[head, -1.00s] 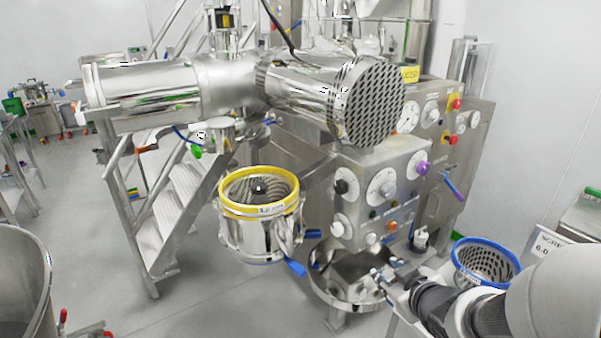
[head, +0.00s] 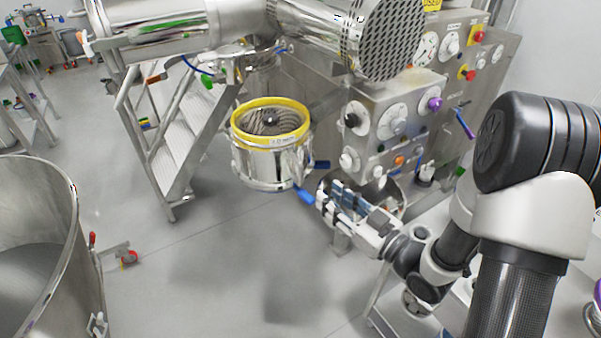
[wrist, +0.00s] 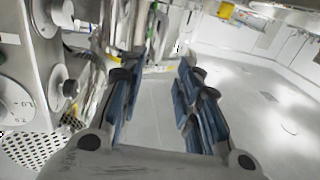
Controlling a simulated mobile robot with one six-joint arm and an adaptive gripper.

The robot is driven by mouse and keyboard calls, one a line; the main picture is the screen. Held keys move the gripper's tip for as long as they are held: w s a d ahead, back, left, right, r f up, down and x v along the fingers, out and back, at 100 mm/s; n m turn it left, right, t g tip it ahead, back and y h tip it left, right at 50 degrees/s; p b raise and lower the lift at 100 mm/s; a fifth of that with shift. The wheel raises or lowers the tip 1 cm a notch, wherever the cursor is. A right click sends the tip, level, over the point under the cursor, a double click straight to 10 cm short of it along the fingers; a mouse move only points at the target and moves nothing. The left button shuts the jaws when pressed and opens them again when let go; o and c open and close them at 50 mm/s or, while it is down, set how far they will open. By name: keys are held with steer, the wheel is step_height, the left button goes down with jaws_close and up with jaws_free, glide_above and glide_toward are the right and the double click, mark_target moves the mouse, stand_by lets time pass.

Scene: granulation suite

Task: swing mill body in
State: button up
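The mill body (head: 270,163) is a steel drum with a yellow ring on top. In the head view it hangs out to the left of the control cabinet, above the floor. A blue-gripped handle (head: 304,195) sticks out at its lower right. My gripper (head: 328,198) is just right of that handle, pointing left, and looks apart from it. In the wrist view my gripper (wrist: 158,85) has its blue-padded fingers spread with nothing seen between them. I cannot clearly make out the mill body in the wrist view.
The control cabinet (head: 395,120) with dials stands behind my gripper. A steel bowl (head: 388,205) sits below it, close behind my wrist.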

mark_target(302, 174)
steer(key=x, duration=1.1)
steer(key=shift+w+a+b, duration=0.2)
steer(key=shift+a+b, duration=0.05)
steer(key=shift+b, duration=0.1)
jaws_close()
